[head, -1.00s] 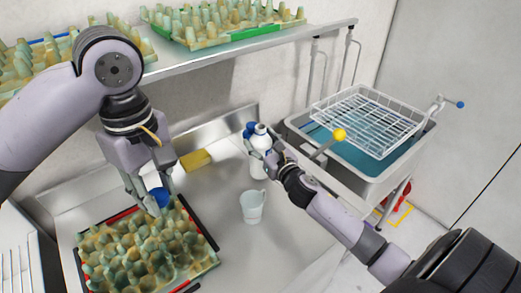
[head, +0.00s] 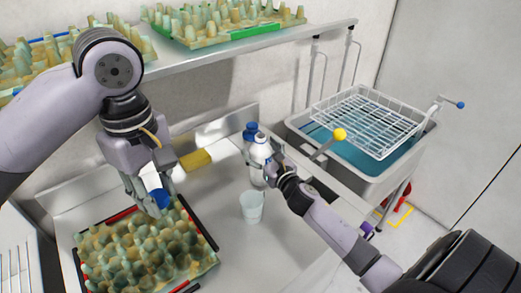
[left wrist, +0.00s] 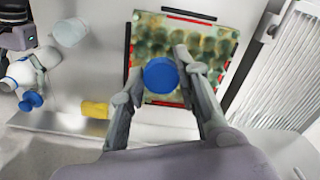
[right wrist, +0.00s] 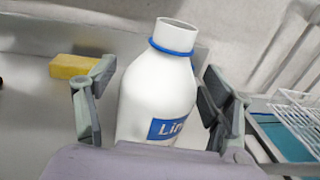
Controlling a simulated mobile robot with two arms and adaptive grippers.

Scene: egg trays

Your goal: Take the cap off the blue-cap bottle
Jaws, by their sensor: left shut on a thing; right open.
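The white bottle (head: 260,154) has an uncapped neck with a blue ring in the right wrist view (right wrist: 158,108). A round blue cap (left wrist: 161,75) is between the fingers of my left gripper (left wrist: 158,84), which is shut on it above the egg tray's edge. The cap also shows in the head view (head: 160,198). My right gripper (right wrist: 160,100) is open, its fingers on either side of the bottle's body. I cannot tell whether they touch it. The bottle's base is hidden in the right wrist view.
An egg tray (head: 200,232) lies below my left gripper. A pale cup (head: 251,207) stands near the bottle. A blue object (head: 251,128) is partly hidden behind the bottle. A yellow sponge (head: 196,160) lies at the back. A sink with a wire rack (head: 365,118) is at right.

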